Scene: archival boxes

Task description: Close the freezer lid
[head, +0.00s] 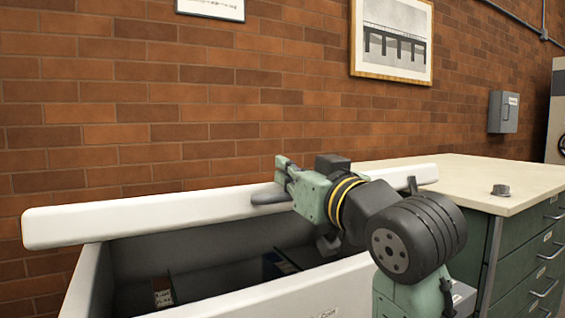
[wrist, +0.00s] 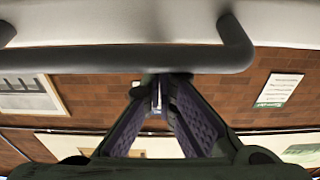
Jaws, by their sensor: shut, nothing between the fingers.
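The white freezer lid (head: 150,217) stands partly open above the white freezer body (head: 330,288) in the head view. A dark grey handle (head: 266,195) is on the lid's front face; my arm hides its middle. In the wrist view the handle bar (wrist: 120,59) crosses below the pale lid (wrist: 130,20). My gripper (head: 283,168) is at the handle, with its fingers together and holding nothing. In the wrist view the fingertips of my gripper (wrist: 160,82) are right at the bar's edge; I cannot tell whether they touch it.
Dark box-like items (head: 163,292) sit inside the freezer. A green drawer cabinet (head: 525,262) with a cream top (head: 460,175) stands to the right, a small dark object (head: 501,190) on it. A brick wall (head: 140,110) with framed pictures is behind.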

